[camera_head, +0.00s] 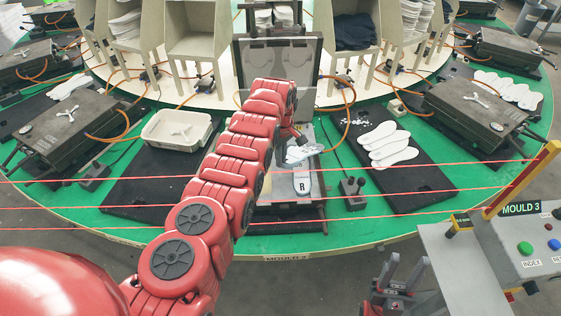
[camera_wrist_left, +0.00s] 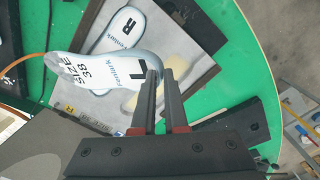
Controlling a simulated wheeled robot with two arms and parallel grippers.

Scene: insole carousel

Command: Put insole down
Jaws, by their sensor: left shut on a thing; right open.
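My left gripper (camera_head: 291,141) is over the open mould and shut on the heel end of a white insole (camera_head: 305,153). In the left wrist view this insole (camera_wrist_left: 92,72) is marked "L" and "SIZE 38", and the fingertips (camera_wrist_left: 160,78) are at its "L" end. A second insole (camera_head: 302,182), marked "R", lies in the lower half of the mould (camera_head: 275,213). It also shows in the left wrist view (camera_wrist_left: 118,33). Whether the held insole touches the mould is unclear. My right gripper (camera_head: 393,272) is open and empty at the lower right.
The mould's lid (camera_head: 275,62) stands upright behind. Several white insoles (camera_head: 388,144) lie on a black mat to the right. A white tray (camera_head: 180,131) stands to the left. Red beams cross in front of the green carousel. A control panel (camera_head: 521,238) reads "MOULD 3".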

